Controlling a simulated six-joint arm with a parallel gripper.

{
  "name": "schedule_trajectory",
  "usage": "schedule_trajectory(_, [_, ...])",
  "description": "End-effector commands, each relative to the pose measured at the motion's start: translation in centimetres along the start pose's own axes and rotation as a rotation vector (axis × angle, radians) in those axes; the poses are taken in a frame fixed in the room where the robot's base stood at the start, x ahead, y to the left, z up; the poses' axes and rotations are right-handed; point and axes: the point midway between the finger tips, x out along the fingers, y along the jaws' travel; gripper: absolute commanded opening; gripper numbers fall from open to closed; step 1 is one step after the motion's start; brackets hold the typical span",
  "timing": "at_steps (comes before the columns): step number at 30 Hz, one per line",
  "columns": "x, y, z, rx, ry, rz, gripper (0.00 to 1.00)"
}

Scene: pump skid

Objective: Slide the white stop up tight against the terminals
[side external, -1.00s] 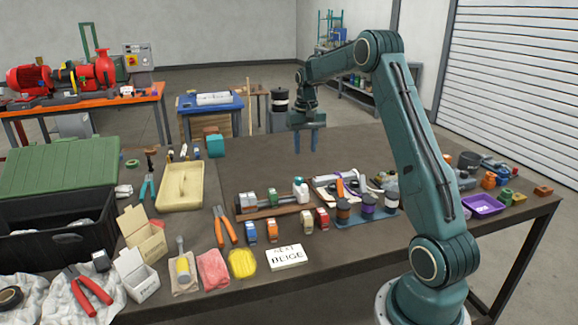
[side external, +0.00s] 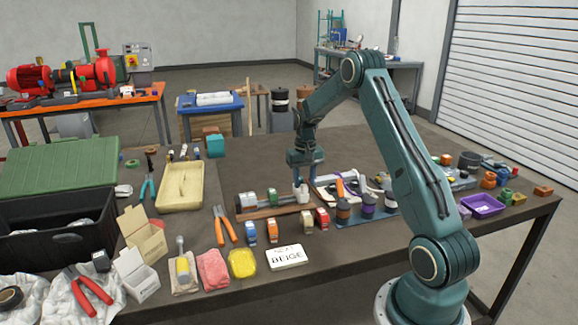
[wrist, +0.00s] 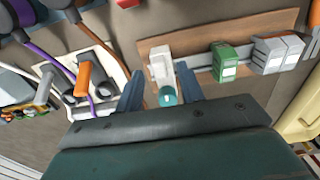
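The white stop (wrist: 160,66), with a round teal part (wrist: 168,97) at its near end, sits on a metal rail (wrist: 204,72) on a wooden board (wrist: 195,25). A green terminal (wrist: 229,62) is on the rail to its right in the wrist view, with bare rail between them. Grey terminals (wrist: 277,52) stand beyond the green one. My gripper (wrist: 160,78) is open, one finger to each side of the stop. In the side view my gripper (side external: 304,186) is low over the stop (side external: 299,194), partly hiding it. Contact cannot be told.
Loose coloured terminals (side external: 272,231) stand in front of the board. A card reading "BEIGE" (side external: 287,257) lies in front.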

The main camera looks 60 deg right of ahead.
Motion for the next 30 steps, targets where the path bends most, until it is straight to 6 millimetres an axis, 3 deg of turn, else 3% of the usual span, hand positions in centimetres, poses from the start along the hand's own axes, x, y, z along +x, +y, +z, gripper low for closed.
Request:
schedule_trajectory(6, [1.5, 0.0, 0.1, 0.000, -0.001, 0.000, 0.38])
schedule_trajectory(16, [1.6, 0.0, 0.0, 0.000, -0.001, 0.000, 0.38])
schedule_trajectory(22, [1.6, 0.0, 0.0, 0.000, 0.000, 0.000, 0.00])
schedule_trajectory(30, [1.6, -0.3, 0.0, -0.001, 0.000, 0.000, 0.00])
